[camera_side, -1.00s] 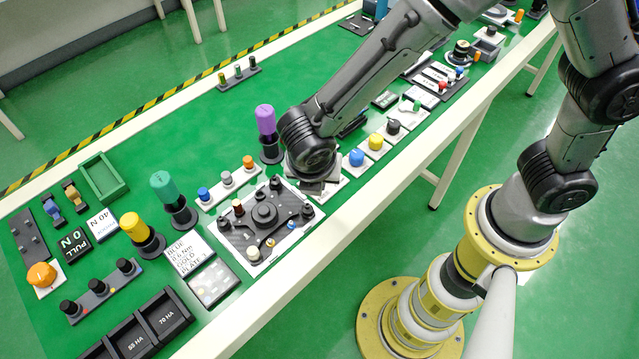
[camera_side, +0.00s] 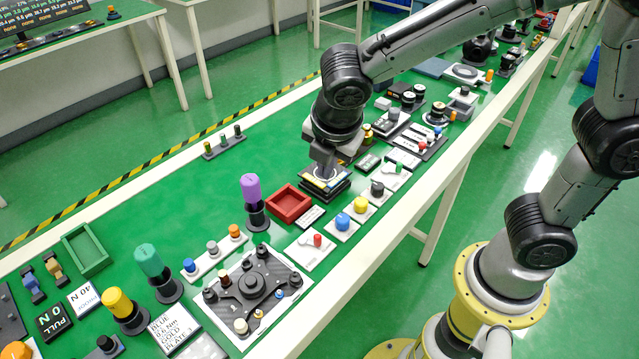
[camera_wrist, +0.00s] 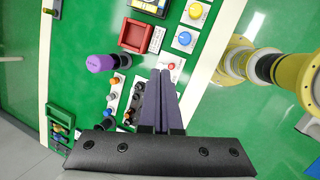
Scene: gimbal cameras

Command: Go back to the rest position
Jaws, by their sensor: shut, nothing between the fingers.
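The black gripper body covers the bottom of that view.
A red tray (camera_side: 288,204) and a purple-topped post (camera_side: 251,190) stand left of the gripper. Blue (camera_side: 342,222) and yellow (camera_side: 361,205) knobs sit nearer the bench's front edge. A dark plate with pegs (camera_side: 255,285) lies lower left. The green surface behind is mostly bare.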

